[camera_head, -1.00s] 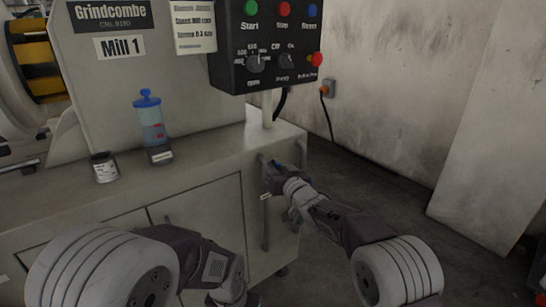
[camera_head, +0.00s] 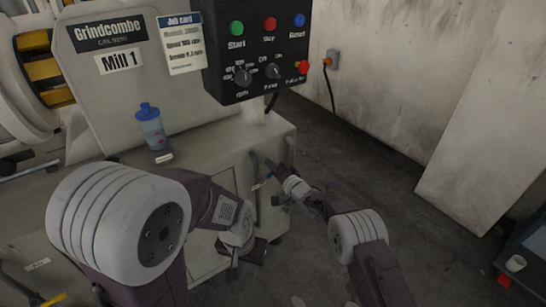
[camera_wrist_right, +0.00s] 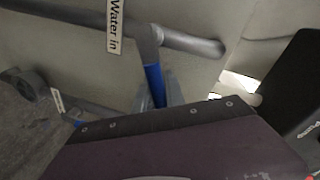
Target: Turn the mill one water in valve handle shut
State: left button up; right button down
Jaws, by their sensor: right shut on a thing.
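The water in valve has a blue handle (camera_wrist_right: 155,85), seen in the right wrist view below a grey pipe (camera_wrist_right: 195,43) with a "Water in" tag (camera_wrist_right: 115,24). The handle stands across the pipe there. Its far end is hidden behind my gripper's dark plate. My right gripper (camera_wrist_right: 168,98) is shut on the handle. In the head view my right gripper (camera_head: 273,178) is at the mill cabinet's right end, by a vertical pipe (camera_head: 255,194); the blue handle (camera_head: 262,183) shows only small. My left gripper (camera_head: 240,252) hangs low before the cabinet, touching nothing I can make out; its fingers are unclear.
The Mill 1 cabinet (camera_head: 205,154) carries a blue-capped bottle (camera_head: 151,130). A black control box (camera_head: 262,45) with coloured buttons overhangs its right end. The floor (camera_head: 345,140) to the right is clear up to a leaning pale panel (camera_head: 490,130). A dark cart (camera_head: 525,262) stands lower right.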

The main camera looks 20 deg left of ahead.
pick_arm(q)
jog(key=shift+w+d+r, duration=0.2)
jog(key=shift+w+r, duration=0.1)
pick_arm(e)
jog(key=shift+w+d+f+m+g+y, duration=0.15)
jog(key=shift+f+m+g, duration=0.15)
jog(key=shift+f+m, duration=0.6)
jog(key=shift+f+m+g+y, duration=0.15)
jog(key=shift+f+m+g, duration=0.3)
jog(key=shift+m, duration=0.75)
jog(key=shift+f, duration=0.15)
jog(key=c, duration=1.4)
grip_release()
pick_arm(q)
jog(key=shift+r, duration=0.1)
